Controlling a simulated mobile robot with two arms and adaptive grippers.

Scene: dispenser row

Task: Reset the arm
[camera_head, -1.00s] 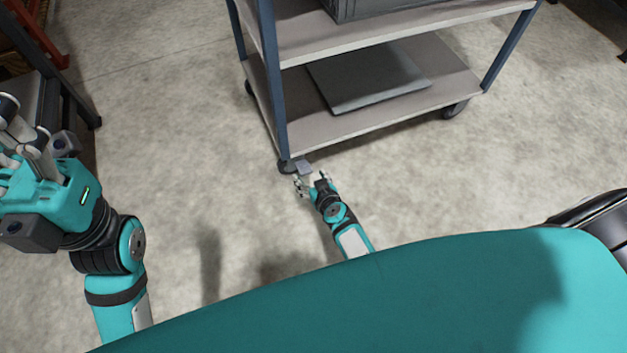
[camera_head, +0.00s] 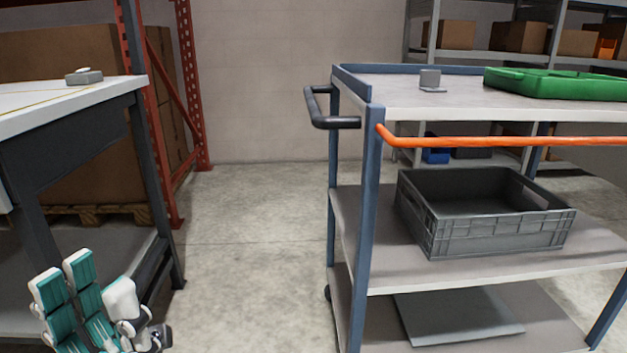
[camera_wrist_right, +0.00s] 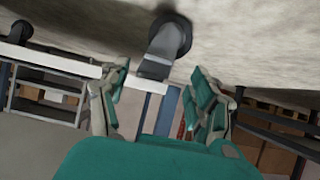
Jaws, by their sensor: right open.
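My left gripper (camera_head: 88,305) shows at the bottom left of the head view, teal and white, with its fingers pointing up. It is beside the dark-framed table at the left and holds nothing that I can see. Whether its fingers are open or shut is unclear. My right gripper (camera_wrist_right: 158,98) shows in the right wrist view with its fingers spread apart and nothing between them. It is not visible in the head view now.
A blue-framed cart (camera_head: 367,230) with an orange handle stands at the right. It carries a green tray (camera_head: 560,84) on top and a grey crate (camera_head: 490,235) below. A white-topped table (camera_head: 60,103) stands at the left. Floor (camera_head: 250,260) between them is clear.

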